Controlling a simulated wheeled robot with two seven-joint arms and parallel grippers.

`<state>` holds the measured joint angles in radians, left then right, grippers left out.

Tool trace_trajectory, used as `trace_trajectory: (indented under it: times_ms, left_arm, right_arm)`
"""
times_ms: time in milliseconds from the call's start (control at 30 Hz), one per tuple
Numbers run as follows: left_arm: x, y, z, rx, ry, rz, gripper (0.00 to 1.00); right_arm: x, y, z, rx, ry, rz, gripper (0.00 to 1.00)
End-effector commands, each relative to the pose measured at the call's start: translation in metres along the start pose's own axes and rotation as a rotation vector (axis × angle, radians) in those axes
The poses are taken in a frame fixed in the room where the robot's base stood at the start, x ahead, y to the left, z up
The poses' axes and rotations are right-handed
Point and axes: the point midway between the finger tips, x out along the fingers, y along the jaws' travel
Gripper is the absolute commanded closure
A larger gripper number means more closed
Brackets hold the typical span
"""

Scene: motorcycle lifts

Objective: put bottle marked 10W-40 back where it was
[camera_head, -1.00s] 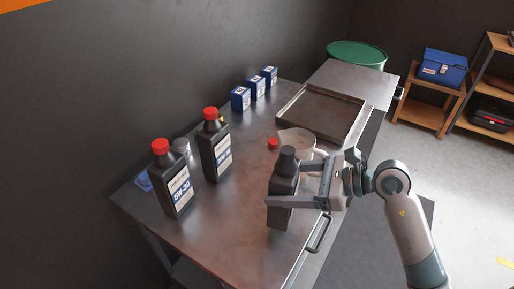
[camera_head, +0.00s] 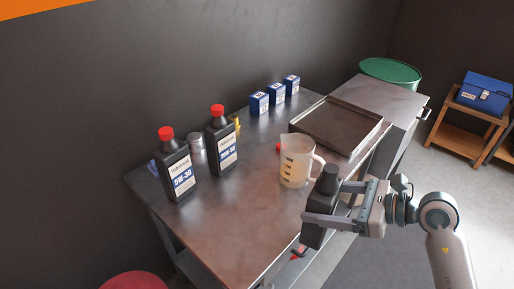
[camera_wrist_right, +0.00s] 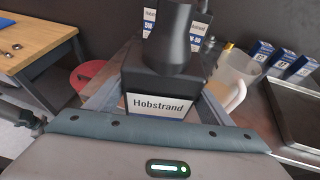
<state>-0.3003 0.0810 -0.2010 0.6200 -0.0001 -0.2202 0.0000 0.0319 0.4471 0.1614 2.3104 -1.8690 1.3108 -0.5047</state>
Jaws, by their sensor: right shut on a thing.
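My right gripper (camera_head: 316,220) is shut on a dark, uncapped bottle (camera_head: 321,204) and holds it roughly upright at the table's near right edge. In the right wrist view the bottle's label (camera_wrist_right: 159,106) reads "Hobstrand"; its grade is not visible. Two dark bottles with red caps stand upright on the metal table (camera_head: 232,222): one marked 5W-30 (camera_head: 177,172) at left, and another (camera_head: 222,147) beside it whose grade I cannot read clearly. A red cap (camera_head: 279,148) lies partly hidden behind the measuring jug (camera_head: 296,163). My left gripper is out of view.
A shallow metal tray (camera_head: 338,122) lies behind the jug. Several blue boxes (camera_head: 276,95) and a grey can (camera_head: 196,142) stand along the back. A red round seat (camera_head: 133,283) is at the lower left. The table's near left is clear.

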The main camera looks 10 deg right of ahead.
Motion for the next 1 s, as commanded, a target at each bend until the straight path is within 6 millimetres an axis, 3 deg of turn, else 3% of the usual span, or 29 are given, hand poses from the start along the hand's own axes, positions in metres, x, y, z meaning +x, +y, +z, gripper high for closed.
trace_trajectory:
  times_ms: [433, 700, 1000]
  left_arm:
    - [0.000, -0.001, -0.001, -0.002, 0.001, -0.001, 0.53]
    - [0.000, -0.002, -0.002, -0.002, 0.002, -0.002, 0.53]
    - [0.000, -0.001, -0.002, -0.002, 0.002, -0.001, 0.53]
  right_arm:
    - [0.007, 0.006, -0.027, 0.001, -0.002, 0.000, 0.77]
    - [0.014, 0.013, -0.056, 0.001, -0.002, 0.001, 0.77]
    - [0.014, 0.012, -0.055, -0.001, -0.003, 0.000, 0.77]
